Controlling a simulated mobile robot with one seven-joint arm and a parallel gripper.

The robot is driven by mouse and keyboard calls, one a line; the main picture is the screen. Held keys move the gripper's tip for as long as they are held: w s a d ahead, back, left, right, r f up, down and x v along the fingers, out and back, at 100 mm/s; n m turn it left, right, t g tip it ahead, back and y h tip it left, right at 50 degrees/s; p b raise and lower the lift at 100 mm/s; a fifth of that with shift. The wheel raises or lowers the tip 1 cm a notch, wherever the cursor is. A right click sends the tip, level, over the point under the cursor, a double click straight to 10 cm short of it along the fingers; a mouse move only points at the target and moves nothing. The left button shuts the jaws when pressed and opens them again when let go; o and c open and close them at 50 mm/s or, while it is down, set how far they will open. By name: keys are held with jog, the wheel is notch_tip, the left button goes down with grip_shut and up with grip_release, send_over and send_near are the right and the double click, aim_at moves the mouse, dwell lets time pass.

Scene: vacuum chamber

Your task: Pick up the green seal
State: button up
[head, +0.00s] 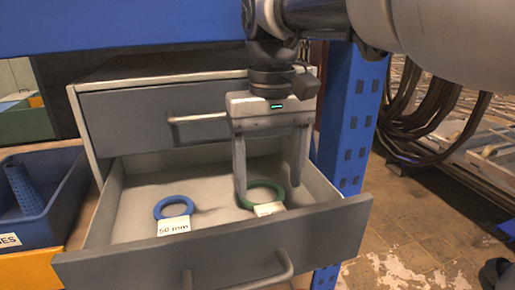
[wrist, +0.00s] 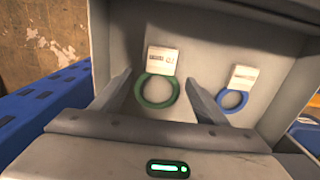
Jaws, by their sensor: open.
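The green seal (head: 281,186) is a ring lying flat in the open lower drawer, with a white label at its front edge. It also shows in the wrist view (wrist: 140,93), between and beyond my fingertips. My gripper (head: 268,193) is open above it, with one finger to each side of the ring in the head view. The left finger hides part of the ring there. In the wrist view my gripper (wrist: 161,82) has nothing between its fingers. I cannot tell the exact height of the fingertips above the ring.
A blue seal (head: 161,206) with a "50 mm" label (head: 173,227) lies left of the green one. The drawer's walls and front (head: 220,250) surround both. A closed upper drawer (head: 130,118) is behind. A blue post (head: 352,120) stands right, a blue bin (head: 60,205) left.

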aim_at(269, 205)
notch_tip(269, 205, down, 5)
jog(key=shift+s+r, duration=0.15)
jog(key=shift+r, duration=0.05)
jog(key=c, duration=1.2)
jog(key=shift+a+r, duration=0.2)
jog(key=shift+r, duration=0.3)
notch_tip(269, 205, up, 6)
jog(key=shift+a+r, duration=0.1)
jog(key=shift+r, duration=0.1)
jog(key=s+a, duration=0.1)
jog(key=a, duration=0.5)
jog(key=s+a, duration=0.2)
jog(key=a, duration=0.4)
jog(key=s+a, duration=0.2)
jog(key=a, duration=0.4)
jog(key=shift+s+a+f+p, duration=0.15)
jog(key=shift+s+a+p, duration=0.1)
jog(key=shift+a+p, duration=0.05)
